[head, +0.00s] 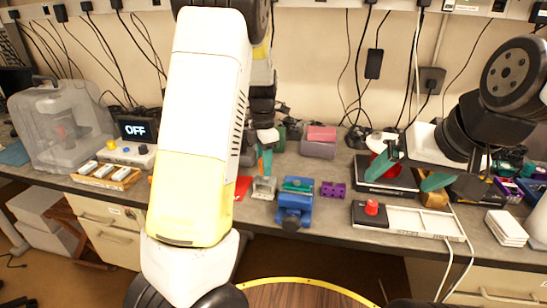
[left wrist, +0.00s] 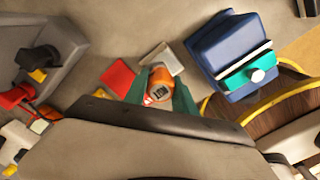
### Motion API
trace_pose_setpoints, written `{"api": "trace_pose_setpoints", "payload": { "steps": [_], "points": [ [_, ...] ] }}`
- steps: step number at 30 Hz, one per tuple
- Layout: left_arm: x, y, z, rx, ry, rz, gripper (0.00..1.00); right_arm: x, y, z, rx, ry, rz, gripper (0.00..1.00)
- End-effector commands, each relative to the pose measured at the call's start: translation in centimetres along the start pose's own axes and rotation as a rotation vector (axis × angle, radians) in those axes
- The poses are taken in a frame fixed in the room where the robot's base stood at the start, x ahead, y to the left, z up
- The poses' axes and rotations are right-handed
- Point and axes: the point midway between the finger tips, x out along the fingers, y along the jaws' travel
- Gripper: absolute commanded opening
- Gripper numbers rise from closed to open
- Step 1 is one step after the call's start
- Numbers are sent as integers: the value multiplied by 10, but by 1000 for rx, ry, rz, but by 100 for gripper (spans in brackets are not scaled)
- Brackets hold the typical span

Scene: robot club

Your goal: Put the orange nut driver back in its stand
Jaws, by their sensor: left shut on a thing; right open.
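My left gripper (left wrist: 160,97) is shut on the orange nut driver (left wrist: 159,82), seen nearly end-on between the teal fingers in the left wrist view. In the head view my left gripper (head: 265,160) is small and partly behind my own arm, above the back-middle of the bench. A pale grey block (head: 264,187) lies just below it; it also shows beside the driver in the left wrist view (left wrist: 164,57). I cannot tell whether this block is the stand. My right gripper (head: 411,167) is open and empty over the right side of the bench.
A blue vise (head: 294,208) with a teal part stands right of the grey block, with a purple block (head: 333,189) beyond it. A red sheet (head: 242,187) lies to the left. A white tray (head: 425,222) and a red-knobbed box (head: 370,213) sit at the front right.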

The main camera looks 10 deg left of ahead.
Motion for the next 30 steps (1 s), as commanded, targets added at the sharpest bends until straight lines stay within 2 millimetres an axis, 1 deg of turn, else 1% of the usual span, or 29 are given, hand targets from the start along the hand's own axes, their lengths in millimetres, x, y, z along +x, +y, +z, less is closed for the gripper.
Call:
{"api": "trace_pose_setpoints", "payload": {
  "steps": [21, 30],
  "points": [
    [14, 0, 0, 0, 0, -1, 0, 0, 0, 0, 0, 0, 0, 90],
    [14, 0, 0, -2, 0, 0, 0, 0, 0, 0, 0, 0, 0, 90]
  ]
}}
